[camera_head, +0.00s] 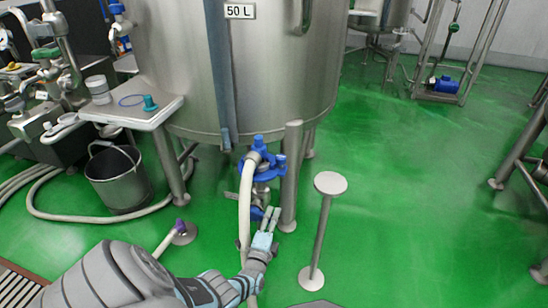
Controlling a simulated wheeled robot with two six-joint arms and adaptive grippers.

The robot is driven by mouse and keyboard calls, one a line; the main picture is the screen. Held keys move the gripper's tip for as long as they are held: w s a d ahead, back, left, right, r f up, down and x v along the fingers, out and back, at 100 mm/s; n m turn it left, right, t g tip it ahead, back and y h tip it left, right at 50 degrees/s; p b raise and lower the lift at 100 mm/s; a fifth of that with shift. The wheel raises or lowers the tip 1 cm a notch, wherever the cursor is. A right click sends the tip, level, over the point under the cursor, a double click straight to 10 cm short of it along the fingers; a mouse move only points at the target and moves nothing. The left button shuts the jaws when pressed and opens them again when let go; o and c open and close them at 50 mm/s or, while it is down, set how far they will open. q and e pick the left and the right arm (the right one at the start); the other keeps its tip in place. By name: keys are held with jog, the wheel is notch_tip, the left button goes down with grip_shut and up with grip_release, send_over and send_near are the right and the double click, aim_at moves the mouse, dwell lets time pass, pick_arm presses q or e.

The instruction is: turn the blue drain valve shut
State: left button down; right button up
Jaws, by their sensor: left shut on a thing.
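The blue drain valve (262,160) sits under the steel tank, with a blue body on top and steel pipework below it. A lower blue part (256,213) shows just left of my gripper's fingertips. My left gripper (271,214) reaches in from the lower left and is shut on this lower blue part of the valve. The fingers hide part of it, so the exact grip and the handle's angle are hard to tell. My right gripper is not in view.
A pale hose (245,205) hangs from the valve, close beside my gripper. A tank leg (291,180) stands just right of it. A round-topped steel stand (325,230) is further right. A bucket (118,180) stands left.

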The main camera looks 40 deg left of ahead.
pick_arm(q)
jog(key=c, duration=1.2)
grip_release()
jog(key=shift+s+f, duration=0.1)
jog(key=shift+f, duration=0.05)
jog(key=shift+o, duration=0.2)
jog(key=v, duration=1.2)
